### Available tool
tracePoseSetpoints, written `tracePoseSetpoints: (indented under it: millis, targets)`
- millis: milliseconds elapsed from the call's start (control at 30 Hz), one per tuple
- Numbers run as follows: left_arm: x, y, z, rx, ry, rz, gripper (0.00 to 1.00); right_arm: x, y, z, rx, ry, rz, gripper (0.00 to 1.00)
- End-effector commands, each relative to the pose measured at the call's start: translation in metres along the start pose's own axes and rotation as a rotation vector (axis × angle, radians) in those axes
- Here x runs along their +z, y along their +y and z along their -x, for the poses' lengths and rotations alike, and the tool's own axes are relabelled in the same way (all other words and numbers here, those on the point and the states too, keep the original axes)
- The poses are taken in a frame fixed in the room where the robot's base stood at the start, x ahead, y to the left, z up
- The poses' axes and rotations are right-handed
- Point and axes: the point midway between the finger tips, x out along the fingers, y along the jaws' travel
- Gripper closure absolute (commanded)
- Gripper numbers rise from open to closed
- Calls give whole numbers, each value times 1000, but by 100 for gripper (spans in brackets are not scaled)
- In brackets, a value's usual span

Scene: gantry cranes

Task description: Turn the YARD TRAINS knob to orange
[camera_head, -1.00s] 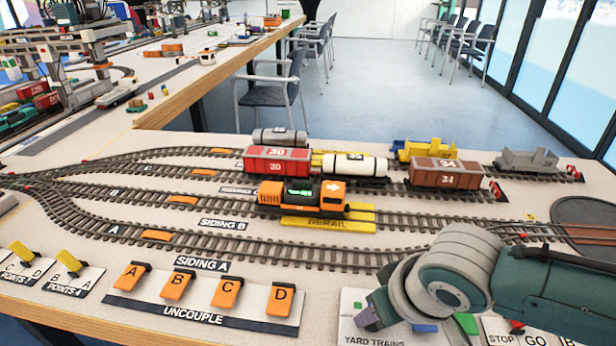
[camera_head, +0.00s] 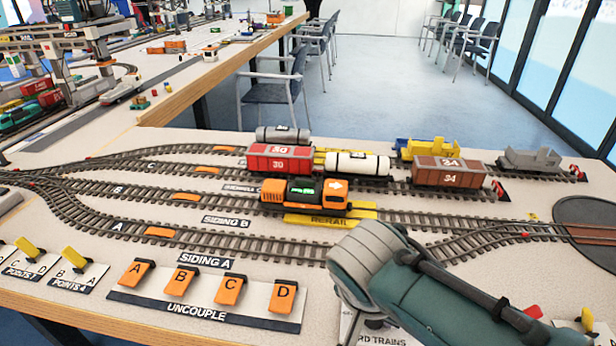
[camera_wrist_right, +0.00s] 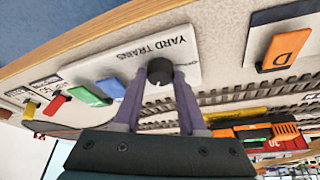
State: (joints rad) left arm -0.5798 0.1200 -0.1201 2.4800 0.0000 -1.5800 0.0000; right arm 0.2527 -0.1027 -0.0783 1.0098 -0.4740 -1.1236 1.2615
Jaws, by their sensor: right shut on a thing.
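The YARD TRAINS panel (camera_wrist_right: 185,62) is a white plate in the right wrist view. Its black round knob (camera_wrist_right: 160,70) sits between the purple fingers of my right gripper (camera_wrist_right: 158,76), which is shut on it. The knob's pointer and most of the colour marks around it are hidden or too small to read. In the head view my right wrist covers the knob, and only part of the panel (camera_head: 375,334) shows at the bottom edge. My left gripper is not in view.
The UNCOUPLE panel (camera_head: 195,312) with orange levers lies to the left. An orange locomotive (camera_head: 303,196) and wagons stand on the tracks behind.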

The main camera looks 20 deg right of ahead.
Motion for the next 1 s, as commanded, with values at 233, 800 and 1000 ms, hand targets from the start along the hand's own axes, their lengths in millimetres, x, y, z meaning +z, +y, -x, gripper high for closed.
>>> tracePoseSetpoints:
  millis: [233, 800, 1000]
  targets:
    - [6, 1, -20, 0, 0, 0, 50, 1, -3, -4, 87, -1, -219, 100]
    - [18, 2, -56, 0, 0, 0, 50, -1, -4, -3, 257, 1, -626, 100]
    - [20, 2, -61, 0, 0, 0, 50, -2, -4, -2, 286, 1, -692, 100]
